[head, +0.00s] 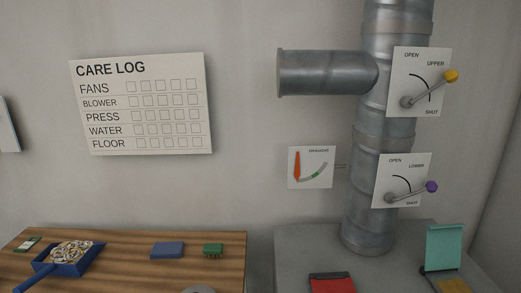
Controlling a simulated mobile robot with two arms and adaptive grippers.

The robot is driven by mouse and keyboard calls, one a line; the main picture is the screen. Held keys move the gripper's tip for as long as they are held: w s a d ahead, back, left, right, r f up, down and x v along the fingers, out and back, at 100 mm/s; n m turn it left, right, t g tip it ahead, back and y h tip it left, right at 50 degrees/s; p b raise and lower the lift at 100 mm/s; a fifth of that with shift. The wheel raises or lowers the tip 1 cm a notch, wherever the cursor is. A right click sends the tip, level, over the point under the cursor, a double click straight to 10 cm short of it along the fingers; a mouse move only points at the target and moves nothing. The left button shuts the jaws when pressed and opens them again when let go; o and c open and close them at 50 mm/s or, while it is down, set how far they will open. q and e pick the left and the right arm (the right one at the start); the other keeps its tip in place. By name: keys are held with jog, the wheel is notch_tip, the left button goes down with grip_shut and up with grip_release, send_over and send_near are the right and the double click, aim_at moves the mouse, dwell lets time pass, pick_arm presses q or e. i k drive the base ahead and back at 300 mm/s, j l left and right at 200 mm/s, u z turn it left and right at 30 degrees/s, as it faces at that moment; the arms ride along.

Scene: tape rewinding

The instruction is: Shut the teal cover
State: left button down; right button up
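The teal cover (444,247) stands raised, almost upright, at the lower right on the grey surface. A yellow part (453,286) lies at its foot and is cut by the bottom edge of the head view. A dark hinge or frame shows at the cover's lower edge. Neither of my grippers is in the head view, so how they stand relative to the cover cannot be told.
The grey cabinet top (300,250) also holds a red item (332,283). A metal duct (368,200) rises behind, with upper (420,82) and lower (402,180) lever plates. Left, a wooden table (125,265) holds a blue pan (68,262) and small blocks.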

aim_at(444, 245)
jog(key=z, duration=1.45)
